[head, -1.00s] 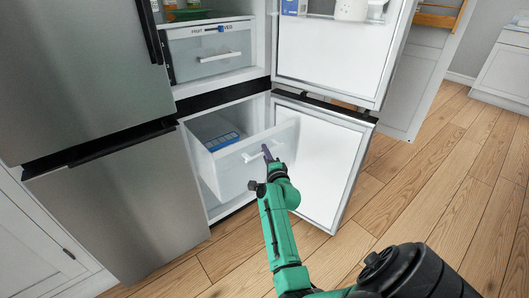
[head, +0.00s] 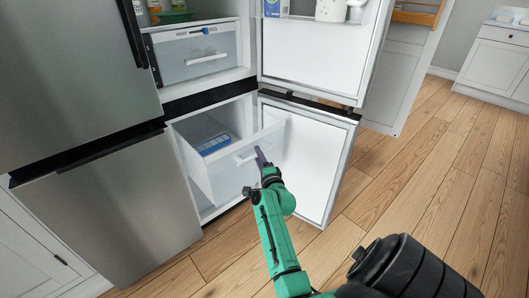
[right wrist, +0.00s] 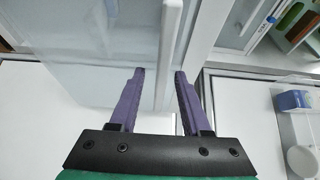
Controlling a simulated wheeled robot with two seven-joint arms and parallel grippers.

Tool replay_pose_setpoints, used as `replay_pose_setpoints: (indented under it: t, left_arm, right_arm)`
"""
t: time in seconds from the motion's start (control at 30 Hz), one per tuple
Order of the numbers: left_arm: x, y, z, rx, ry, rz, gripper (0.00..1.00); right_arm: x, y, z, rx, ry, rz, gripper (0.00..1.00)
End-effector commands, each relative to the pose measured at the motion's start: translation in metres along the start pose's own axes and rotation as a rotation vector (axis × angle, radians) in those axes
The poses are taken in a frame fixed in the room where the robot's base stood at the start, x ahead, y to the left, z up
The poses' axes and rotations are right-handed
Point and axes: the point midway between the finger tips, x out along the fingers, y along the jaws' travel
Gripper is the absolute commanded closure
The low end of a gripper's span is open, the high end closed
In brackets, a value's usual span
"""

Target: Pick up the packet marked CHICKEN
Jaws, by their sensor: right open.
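A blue-and-white packet (head: 214,144) lies inside the pulled-out lower freezer drawer (head: 215,176); its lettering is too small to read, so I cannot tell whether it says CHICKEN. My right gripper (head: 261,157) is at the drawer's front, by its handle (head: 243,158). In the right wrist view, the purple fingers of my right gripper (right wrist: 160,76) are apart, with the pale handle bar (right wrist: 168,50) showing between them. Whether they touch it I cannot tell. My left gripper is not in view.
The lower freezer door (head: 312,150) stands open right of the drawer. The upper door (head: 312,52) is open too, with items on its shelf. A shut FRUIT/VEG drawer (head: 195,58) is above. Wooden floor (head: 420,190) is clear at the right.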

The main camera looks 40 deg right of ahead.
Motion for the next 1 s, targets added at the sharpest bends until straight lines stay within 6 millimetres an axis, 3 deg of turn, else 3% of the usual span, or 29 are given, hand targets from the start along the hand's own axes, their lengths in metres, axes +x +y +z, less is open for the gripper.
replay_pose_setpoints:
  t: [0.17,0.4,0.53,0.7,1.0]
  left_arm:
    - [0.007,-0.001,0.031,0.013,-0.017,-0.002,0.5]
    - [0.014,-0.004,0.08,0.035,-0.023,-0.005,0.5]
    - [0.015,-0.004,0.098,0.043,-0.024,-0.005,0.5]
    - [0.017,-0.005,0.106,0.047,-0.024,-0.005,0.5]
    - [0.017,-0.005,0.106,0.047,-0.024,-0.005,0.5]
  right_arm:
    - [-0.032,-0.004,0.0,-0.001,0.0,0.005,0.53]
    - [-0.098,-0.003,-0.001,-0.002,-0.001,0.007,0.53]
    - [-0.126,-0.002,-0.001,-0.001,0.0,0.005,0.53]
    - [-0.139,-0.001,-0.001,0.002,0.001,0.001,0.53]
    - [-0.139,0.0,0.0,0.002,0.001,0.001,0.53]
